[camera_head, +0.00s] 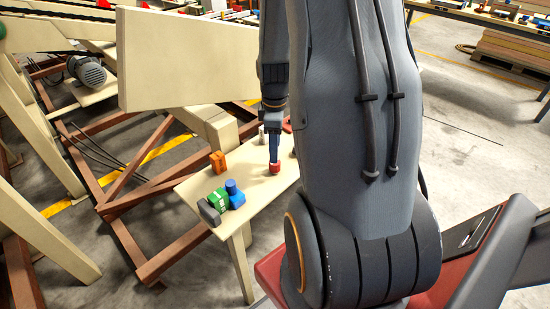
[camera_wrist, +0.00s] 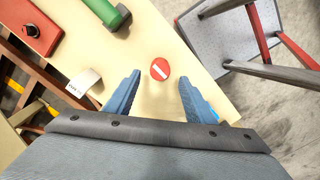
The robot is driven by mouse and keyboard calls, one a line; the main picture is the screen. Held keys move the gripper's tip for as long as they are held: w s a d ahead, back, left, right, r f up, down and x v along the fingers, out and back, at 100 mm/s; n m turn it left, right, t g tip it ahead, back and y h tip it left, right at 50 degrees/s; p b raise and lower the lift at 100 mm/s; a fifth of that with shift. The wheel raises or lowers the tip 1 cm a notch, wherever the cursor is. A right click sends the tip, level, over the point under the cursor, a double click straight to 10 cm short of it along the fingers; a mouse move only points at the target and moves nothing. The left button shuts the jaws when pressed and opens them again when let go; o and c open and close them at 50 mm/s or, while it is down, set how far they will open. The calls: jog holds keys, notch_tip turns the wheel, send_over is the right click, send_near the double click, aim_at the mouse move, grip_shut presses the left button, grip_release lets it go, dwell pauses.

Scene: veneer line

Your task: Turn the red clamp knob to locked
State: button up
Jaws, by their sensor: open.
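The red clamp knob (camera_wrist: 160,69) shows in the wrist view as a round red disc with a pale diagonal bar across its top. It sits on the cream table (camera_wrist: 184,127). My gripper (camera_wrist: 157,80) is open, its two blue fingers apart on either side of the knob, with nothing held. In the head view the red knob (camera_head: 275,169) is right under the fingers of my gripper (camera_head: 273,155), which points down. I cannot tell how far above or around the knob the fingertips are. No lock marking is legible.
On the table are an orange block (camera_head: 218,164), a green part (camera_head: 217,200), a blue part (camera_head: 235,194) and a grey piece (camera_head: 208,212). The wrist view shows a white tag (camera_wrist: 83,82) and a red box (camera_wrist: 35,24). A large cream panel (camera_head: 185,60) stands behind.

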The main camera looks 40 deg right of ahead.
aim_at(275, 166)
jog(key=shift+f+p, duration=0.5)
jog(key=shift+f, duration=2.15)
jog(key=c, duration=1.1)
jog(key=shift+o, duration=0.2)
